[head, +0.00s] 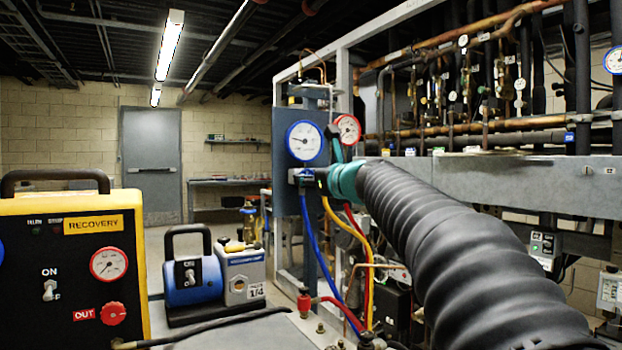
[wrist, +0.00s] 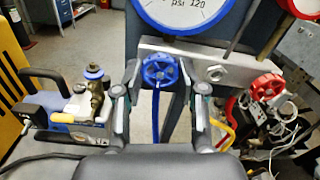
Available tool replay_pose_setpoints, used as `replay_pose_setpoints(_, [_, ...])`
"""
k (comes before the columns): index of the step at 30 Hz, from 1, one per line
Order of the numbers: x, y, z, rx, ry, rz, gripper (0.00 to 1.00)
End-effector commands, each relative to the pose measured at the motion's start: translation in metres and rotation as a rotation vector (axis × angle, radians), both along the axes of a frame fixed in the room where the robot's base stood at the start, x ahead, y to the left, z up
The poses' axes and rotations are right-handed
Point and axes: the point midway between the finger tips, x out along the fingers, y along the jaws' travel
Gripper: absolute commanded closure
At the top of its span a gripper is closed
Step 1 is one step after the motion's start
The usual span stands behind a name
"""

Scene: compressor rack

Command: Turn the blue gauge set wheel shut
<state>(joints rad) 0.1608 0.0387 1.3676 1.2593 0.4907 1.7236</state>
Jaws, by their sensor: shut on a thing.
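The blue gauge set wheel (wrist: 165,70) is in the upper middle of the wrist view, below the blue-rimmed gauge (wrist: 182,8). My gripper (wrist: 164,76) has one finger on each side of the wheel and is shut on it. In the head view my gripper (head: 311,179) reaches the manifold just under the blue-rimmed gauge (head: 304,141). The wheel is mostly hidden there by my gripper. How far the wheel is turned cannot be told.
A red wheel (wrist: 267,88) sits on the manifold's right, under the red-rimmed gauge (head: 348,129). Blue (head: 313,250), yellow and red hoses hang below. A yellow recovery machine (head: 75,262) and a blue vacuum pump (head: 192,282) stand at left. Copper pipes run at right.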

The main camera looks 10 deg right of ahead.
Motion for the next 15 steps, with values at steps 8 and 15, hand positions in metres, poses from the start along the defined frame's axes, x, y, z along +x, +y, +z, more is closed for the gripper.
replay_pose_setpoints(8, [0.0003,0.0001,-0.001,0.034,0.012,0.001,0.94])
replay_pose_setpoints(15, [0.0004,0.0,-0.0012,0.035,0.013,0.001,0.94])
